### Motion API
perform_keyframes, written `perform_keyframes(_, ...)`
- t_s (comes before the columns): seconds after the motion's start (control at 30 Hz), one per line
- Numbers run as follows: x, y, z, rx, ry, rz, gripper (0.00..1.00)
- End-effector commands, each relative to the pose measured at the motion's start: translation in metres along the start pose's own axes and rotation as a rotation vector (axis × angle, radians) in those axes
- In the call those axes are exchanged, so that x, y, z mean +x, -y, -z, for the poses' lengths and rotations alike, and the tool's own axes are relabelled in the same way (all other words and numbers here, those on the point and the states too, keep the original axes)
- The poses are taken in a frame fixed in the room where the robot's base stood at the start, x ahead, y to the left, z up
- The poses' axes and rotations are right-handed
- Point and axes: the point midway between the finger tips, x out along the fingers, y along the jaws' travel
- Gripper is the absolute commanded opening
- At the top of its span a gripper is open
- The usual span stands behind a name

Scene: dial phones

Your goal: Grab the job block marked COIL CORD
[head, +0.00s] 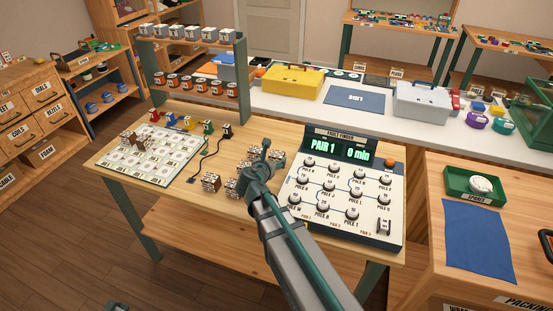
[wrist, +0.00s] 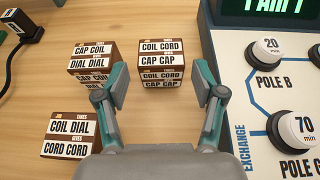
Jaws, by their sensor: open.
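The job block marked COIL CORD (wrist: 162,62) is a brown and white block in the upper middle of the wrist view. Its lower lines read CAP CAP. My gripper (wrist: 160,82) is open, with one finger to the left and one to the right of this block, and a gap shows on both sides. The wrist view does not clearly show how far above it the fingers are. In the head view my gripper (head: 259,162) is over the front middle of the workbench and partly hides the blocks there.
A CAP COIL block (wrist: 93,62) and a COIL DIAL block (wrist: 70,134) stand left of the gripper. The fault finder panel (wrist: 240,90) is close on the right. In the head view, a board with pale cards (head: 150,160) and a black cord (head: 207,155) lie to the left.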

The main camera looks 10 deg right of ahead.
Motion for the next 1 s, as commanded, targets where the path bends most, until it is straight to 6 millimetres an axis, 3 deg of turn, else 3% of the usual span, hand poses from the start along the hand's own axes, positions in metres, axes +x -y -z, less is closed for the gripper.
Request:
perform_keyframes(0.43, 0.048, 0.0, 0.002, 0.001, 0.0, 0.001, 0.69)
perform_keyframes(0.7, 0.052, 0.001, 0.003, 0.001, 0.0, 0.0, 0.69)
perform_keyframes(0.77, 0.052, 0.001, 0.003, 0.002, 0.0, 0.0, 0.62)
perform_keyframes(1.0, 0.052, 0.001, 0.003, 0.002, 0.0, 0.0, 0.22)
